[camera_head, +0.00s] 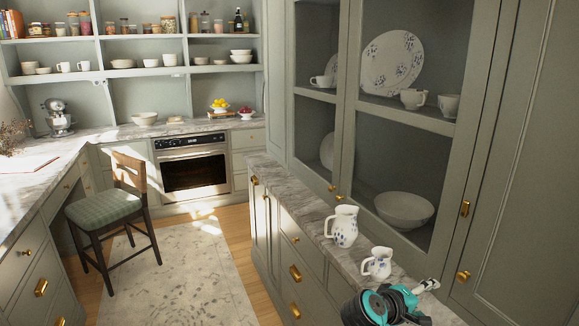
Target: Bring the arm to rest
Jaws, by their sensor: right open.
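My right gripper (424,301) is at the lower right of the head view, over the near end of the marble counter. Its teal and black wrist shows, and its light fingers are open with nothing seen between them. A small white jug with blue flowers (378,264) stands upright on the counter just beyond the gripper, apart from it. A larger white jug with blue flowers (344,226) stands upright behind it. My left gripper is not in view.
The marble counter (290,193) is narrow and clear at its far end. A glass-fronted cabinet with a bowl (404,209) and plate (388,62) rises along the right. A chair (108,212) stands on the rug (180,275). An oven (192,171) is at the back.

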